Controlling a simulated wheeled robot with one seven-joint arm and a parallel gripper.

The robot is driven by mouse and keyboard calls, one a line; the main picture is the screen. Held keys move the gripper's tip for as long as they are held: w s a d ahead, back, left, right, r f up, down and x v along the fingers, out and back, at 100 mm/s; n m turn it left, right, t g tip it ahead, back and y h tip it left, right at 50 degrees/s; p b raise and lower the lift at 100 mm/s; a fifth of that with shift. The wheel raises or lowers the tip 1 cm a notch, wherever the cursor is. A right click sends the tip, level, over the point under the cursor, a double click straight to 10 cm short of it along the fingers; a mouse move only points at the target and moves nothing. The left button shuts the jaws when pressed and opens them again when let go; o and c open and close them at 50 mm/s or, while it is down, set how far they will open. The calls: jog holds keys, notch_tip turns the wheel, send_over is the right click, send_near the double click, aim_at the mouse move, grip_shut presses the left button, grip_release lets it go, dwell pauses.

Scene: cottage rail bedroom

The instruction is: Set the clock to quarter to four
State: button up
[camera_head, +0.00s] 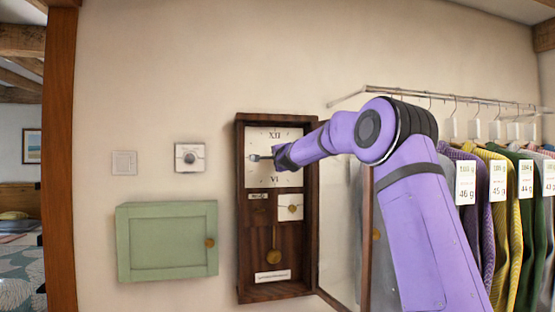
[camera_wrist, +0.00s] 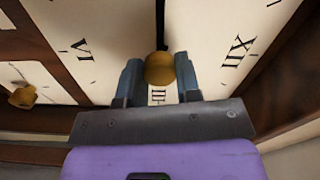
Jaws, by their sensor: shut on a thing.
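The wall clock (camera_head: 241,225) hangs in a tall dark wood case. Its cream dial (camera_head: 262,176) shows XII at the top and VI at the bottom; the wrist view shows the dial (camera_wrist: 110,75) turned sideways, with III nearest me. My gripper (camera_wrist: 160,78) has its two fingers on either side of a round brass knob (camera_wrist: 159,68) around the dial's middle, and is shut on it. A black hand (camera_wrist: 160,25) runs from behind the knob away from the III side, towards the IX side. A second hand cannot be made out. In the head view my gripper (camera_head: 274,156) covers the dial's middle.
The clock's glass door (camera_head: 340,235) stands open to the right, beside my arm. Below the dial are a small white panel (camera_head: 290,207) with a brass knob and a brass pendulum (camera_head: 273,257). A green cabinet (camera_head: 165,243) is left; hanging sweaters (camera_head: 500,220) are right.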

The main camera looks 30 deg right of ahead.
jog(key=shift+f, duration=0.1)
dwell(0.3)
jog(key=o, duration=0.9)
jog(key=v, duration=1)
jog(key=shift+s+a, duration=0.1)
jog(key=shift+s, duration=0.3)
